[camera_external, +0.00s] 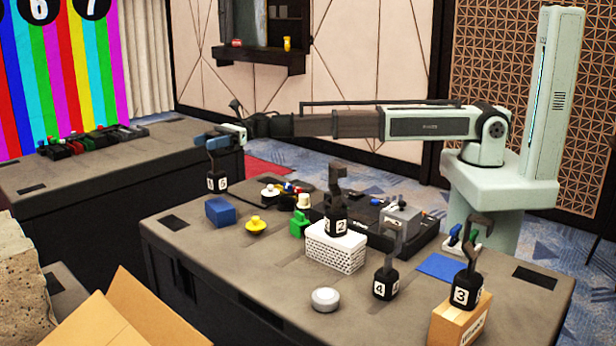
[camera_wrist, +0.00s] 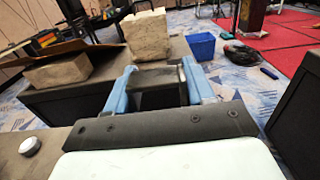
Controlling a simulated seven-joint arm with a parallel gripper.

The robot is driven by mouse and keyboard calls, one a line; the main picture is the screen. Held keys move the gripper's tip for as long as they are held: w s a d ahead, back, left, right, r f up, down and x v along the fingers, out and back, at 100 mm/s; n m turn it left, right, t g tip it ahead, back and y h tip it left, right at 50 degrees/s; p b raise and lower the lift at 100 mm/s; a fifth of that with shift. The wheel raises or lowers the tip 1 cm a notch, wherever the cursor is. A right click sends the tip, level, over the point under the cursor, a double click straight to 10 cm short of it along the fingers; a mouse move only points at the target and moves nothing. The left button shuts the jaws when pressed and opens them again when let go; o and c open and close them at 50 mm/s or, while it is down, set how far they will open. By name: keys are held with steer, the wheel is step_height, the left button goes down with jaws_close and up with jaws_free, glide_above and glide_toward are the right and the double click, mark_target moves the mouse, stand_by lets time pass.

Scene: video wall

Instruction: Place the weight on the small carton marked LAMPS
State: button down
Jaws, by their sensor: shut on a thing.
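My gripper (camera_external: 212,142), with blue fingers, is shut on a black weight (camera_external: 217,174) with a white number label. The weight hangs in the air beyond the table's far left edge. In the wrist view its dark body (camera_wrist: 157,85) sits between the two fingers. A small brown carton (camera_external: 452,326) stands at the front right of the table; its print is too small to read. A black hooked weight labelled 3 (camera_external: 466,290) stands on it. A weight labelled 4 (camera_external: 385,283) stands on the table, and one labelled 2 (camera_external: 336,222) stands on a white perforated box (camera_external: 335,252).
The table (camera_external: 260,285) also bears a blue block (camera_external: 219,211), a yellow item (camera_external: 256,225), a green item (camera_external: 298,223), a white disc (camera_external: 325,299) and a dark console (camera_external: 370,230). An open cardboard box (camera_external: 115,315) is at front left. The table's front left is mostly clear.

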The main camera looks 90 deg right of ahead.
mark_target(207, 157)
steer(key=shift+f, duration=2.1)
steer(key=shift+c, duration=2)
jaws_free()
steer(key=shift+s+d, duration=0.2)
steer(key=v, duration=1.1)
steer(key=shift+s+d, duration=0.15)
steer(key=shift+d, duration=0.05)
